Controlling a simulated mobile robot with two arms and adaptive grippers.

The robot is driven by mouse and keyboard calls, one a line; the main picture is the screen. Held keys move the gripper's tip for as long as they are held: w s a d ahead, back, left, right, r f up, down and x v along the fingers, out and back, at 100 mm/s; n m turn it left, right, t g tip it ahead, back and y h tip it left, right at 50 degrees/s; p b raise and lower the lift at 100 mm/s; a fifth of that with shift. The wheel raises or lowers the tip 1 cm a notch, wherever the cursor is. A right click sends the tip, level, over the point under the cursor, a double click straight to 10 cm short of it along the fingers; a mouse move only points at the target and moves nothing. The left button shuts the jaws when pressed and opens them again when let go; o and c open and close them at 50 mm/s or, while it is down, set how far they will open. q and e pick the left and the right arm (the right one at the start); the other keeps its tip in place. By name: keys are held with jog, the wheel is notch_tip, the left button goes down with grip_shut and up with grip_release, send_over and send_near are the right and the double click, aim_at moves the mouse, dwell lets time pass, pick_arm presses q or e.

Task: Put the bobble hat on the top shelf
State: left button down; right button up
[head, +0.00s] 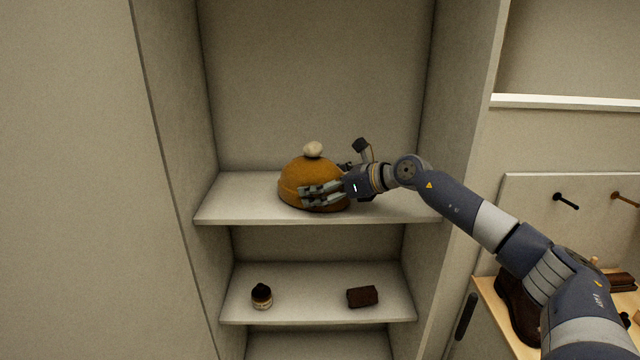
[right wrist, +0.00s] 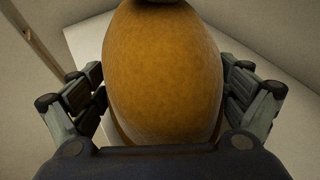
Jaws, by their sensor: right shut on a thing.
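The bobble hat (head: 302,178) is mustard orange with a pale pompom on top. It is upright at the upper shelf (head: 240,205) of the open cupboard, near the middle; I cannot tell whether it rests on the board or is held just above it. My right gripper (head: 325,194) reaches in from the right and is shut on the hat. My left gripper is not in view.
A lower shelf (head: 310,290) holds a small dark-topped jar (head: 261,297) and a dark brown block (head: 362,297). Cupboard side walls stand close on both sides. At right are wall pegs (head: 566,201) and a wooden bench top (head: 497,318) with brown shoes (head: 515,305).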

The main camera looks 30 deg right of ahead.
jog(key=shift+f, duration=0.15)
jog(key=o, duration=0.8)
jog(key=shift+c, duration=0.2)
jog(key=shift+r, duration=0.35)
jog(key=b+v, duration=0.2)
jog(key=v, duration=0.1)
jog(key=b+v, duration=0.2)
jog(key=v, duration=0.2)
jog(key=b+v, duration=0.2)
jog(key=v, duration=0.1)
jog(key=shift+s+d+f+b, duration=0.25)
jog(key=shift+s+f+b, duration=0.05)
jog(key=shift+s+b, duration=0.1)
jog(key=shift+s+d+r+b, duration=0.15)
jog(key=shift+s+r+b, duration=0.15)
jog(key=shift+s+r, duration=0.25)
